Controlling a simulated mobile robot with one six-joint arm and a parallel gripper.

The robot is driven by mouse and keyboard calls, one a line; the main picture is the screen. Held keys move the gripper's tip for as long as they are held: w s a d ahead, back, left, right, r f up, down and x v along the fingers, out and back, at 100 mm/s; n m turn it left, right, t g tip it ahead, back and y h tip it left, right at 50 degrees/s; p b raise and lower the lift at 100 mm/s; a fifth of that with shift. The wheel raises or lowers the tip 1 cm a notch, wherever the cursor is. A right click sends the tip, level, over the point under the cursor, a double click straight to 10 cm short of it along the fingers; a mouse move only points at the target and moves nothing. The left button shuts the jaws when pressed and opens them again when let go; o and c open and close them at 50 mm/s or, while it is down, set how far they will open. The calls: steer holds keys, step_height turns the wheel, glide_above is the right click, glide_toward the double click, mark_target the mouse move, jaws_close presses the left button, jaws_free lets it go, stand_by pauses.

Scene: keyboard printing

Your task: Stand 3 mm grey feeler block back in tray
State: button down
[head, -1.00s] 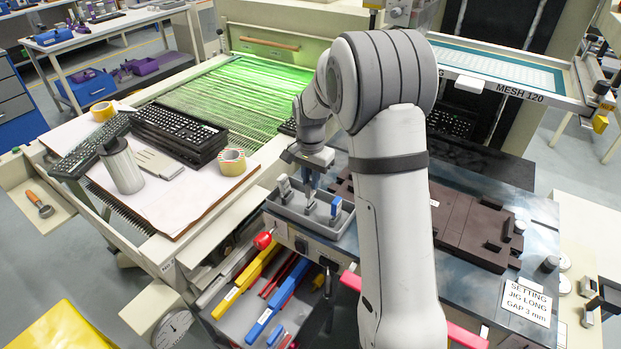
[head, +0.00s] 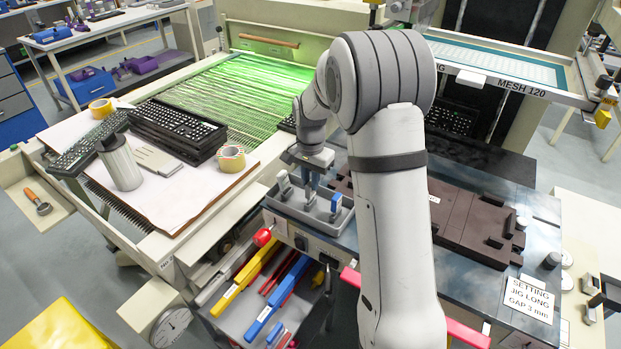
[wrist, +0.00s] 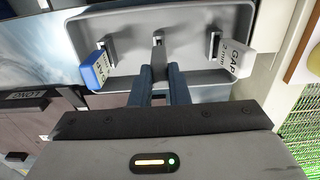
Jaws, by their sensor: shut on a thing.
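The grey tray (head: 340,226) sits on the machine's front ledge, and its floor and rim fill the top of the wrist view (wrist: 195,75). My gripper (head: 311,189) is over the middle of the tray, pointing down, and its dark blue fingers show in the wrist view (wrist: 160,90). They are shut on the grey feeler block (head: 310,199), which is mostly hidden between them. It is in line with the middle holder (wrist: 158,40); I cannot tell whether it touches the tray floor. A blue block (wrist: 95,72) and a whitish 2 mm block (wrist: 236,60) stand in the holders on either side.
The dark brown setting jig (head: 465,225) lies right of the tray, behind my arm. A red knob (head: 263,237) sits below the tray's front left. A paper-covered board with keyboards (head: 180,130) and a tape roll (head: 231,158) is at left.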

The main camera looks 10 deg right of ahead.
steer(key=shift+f, duration=0.4)
steer(key=c, duration=1.3)
jaws_free()
steer(key=shift+r, duration=0.1)
steer(key=shift+r, duration=0.1)
step_height(320, 180, up, 6)
steer(key=p, duration=0.4)
step_height(320, 180, up, 8)
steer(key=b, duration=0.1)
steer(key=shift+f, duration=0.2)
